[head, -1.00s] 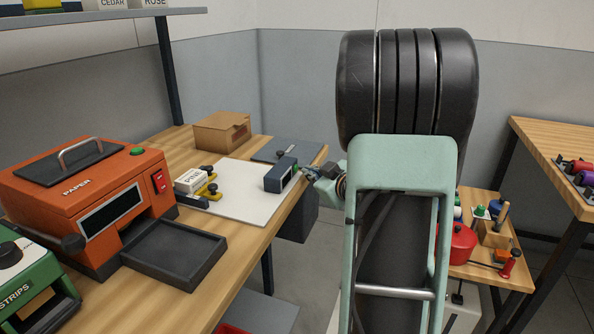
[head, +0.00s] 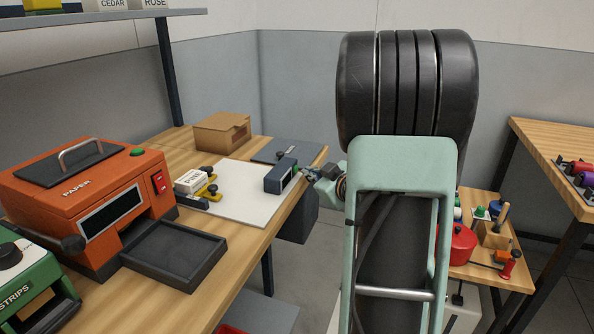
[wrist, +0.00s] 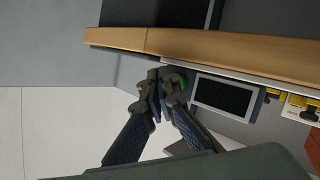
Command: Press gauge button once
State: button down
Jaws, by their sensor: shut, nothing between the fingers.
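The gauge (head: 279,177) is a small dark blue box on a white board at the right edge of the wooden bench. In the wrist view the gauge's dark display (wrist: 224,96) faces me. Its green button (wrist: 182,80) shows beside the display, partly hidden by my fingertips. My gripper (wrist: 161,80) is shut and empty, with its tips right by the button. Whether they touch it I cannot tell. In the head view my gripper (head: 308,173) is small, just right of the gauge.
A white block (head: 191,180) in a yellow clamp sits left of the gauge on the board (head: 240,207). A cardboard box (head: 222,131) stands behind. An orange paper machine (head: 90,190) and a dark tray (head: 173,253) fill the bench's left. Open floor lies right of the bench.

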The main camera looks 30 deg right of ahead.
jog(key=shift+w+a, duration=0.1)
jog(key=shift+a, duration=0.05)
jog(key=shift+w+a, duration=0.15)
jog(key=shift+w, duration=0.05)
dwell(0.3)
jog(key=shift+w+a, duration=0.3)
dwell(0.9)
jog(key=shift+d, duration=0.1)
jog(key=shift+s+d, duration=0.45)
jog(key=shift+s, duration=0.15)
jog(key=shift+s+d+p, duration=0.5)
jog(key=shift+s+d, duration=1.2)
jog(key=shift+s, duration=0.2)
